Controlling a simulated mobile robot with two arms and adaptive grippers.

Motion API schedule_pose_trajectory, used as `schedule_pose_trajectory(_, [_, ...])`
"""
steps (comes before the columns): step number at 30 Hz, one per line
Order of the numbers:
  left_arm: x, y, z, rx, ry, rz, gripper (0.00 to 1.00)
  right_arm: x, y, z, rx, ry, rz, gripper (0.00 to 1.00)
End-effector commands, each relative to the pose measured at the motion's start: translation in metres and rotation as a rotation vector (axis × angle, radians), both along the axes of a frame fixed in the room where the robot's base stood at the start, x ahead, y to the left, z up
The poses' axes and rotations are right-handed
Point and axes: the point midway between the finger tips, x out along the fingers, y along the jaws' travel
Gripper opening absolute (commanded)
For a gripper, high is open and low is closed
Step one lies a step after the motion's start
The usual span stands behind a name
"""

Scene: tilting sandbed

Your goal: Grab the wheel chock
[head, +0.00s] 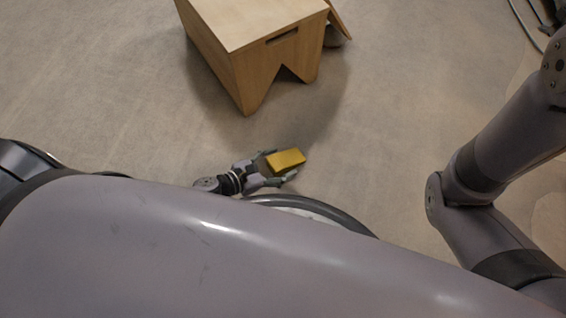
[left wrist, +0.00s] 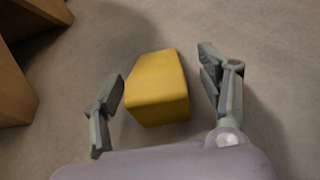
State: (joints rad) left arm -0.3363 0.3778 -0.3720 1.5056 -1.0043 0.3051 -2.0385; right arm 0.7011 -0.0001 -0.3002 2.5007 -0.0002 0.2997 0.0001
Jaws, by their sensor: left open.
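The wheel chock is a yellow block (head: 286,159) on the sandy floor in the head view, just below the wooden box. It also shows in the left wrist view (left wrist: 158,88), upright between the fingers. My left gripper (head: 276,170) is open, with a finger on either side of the chock. In the left wrist view, the left finger of my gripper (left wrist: 165,88) is close to the chock's left side, and a gap shows on the right. I cannot tell whether the left finger touches it. My right gripper is out of view.
A wooden box (head: 240,55) with a handle slot and notched bottom stands behind the chock; its edge shows at the left of the wrist view (left wrist: 12,90). A grey curved rim (head: 325,212) lies just below the gripper. Open floor (head: 400,110) lies to the right.

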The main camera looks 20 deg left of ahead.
Motion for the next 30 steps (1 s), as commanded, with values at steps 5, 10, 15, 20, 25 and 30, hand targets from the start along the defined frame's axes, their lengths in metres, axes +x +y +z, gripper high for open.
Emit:
schedule_pose_trajectory(5, [0.021, -0.012, -0.008, 0.001, -0.004, -0.002, 0.68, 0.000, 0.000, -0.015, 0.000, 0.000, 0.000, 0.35])
schedule_pose_trajectory(10, [0.037, -0.024, -0.015, -0.001, -0.002, 0.000, 0.68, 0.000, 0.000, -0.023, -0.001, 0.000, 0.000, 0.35])
schedule_pose_trajectory(15, [0.041, -0.028, -0.015, 0.000, 0.000, 0.001, 0.68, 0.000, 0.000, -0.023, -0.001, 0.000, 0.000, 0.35])
schedule_pose_trajectory(20, [0.041, -0.027, -0.015, 0.000, 0.000, 0.001, 0.67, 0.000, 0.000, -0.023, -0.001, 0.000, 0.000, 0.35])
schedule_pose_trajectory(25, [0.040, -0.027, -0.015, 0.000, 0.000, 0.000, 0.56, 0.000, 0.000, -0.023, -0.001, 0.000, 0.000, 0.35])
schedule_pose_trajectory(30, [0.040, -0.027, -0.015, 0.000, 0.000, 0.000, 0.44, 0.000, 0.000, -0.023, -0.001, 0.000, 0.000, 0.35])
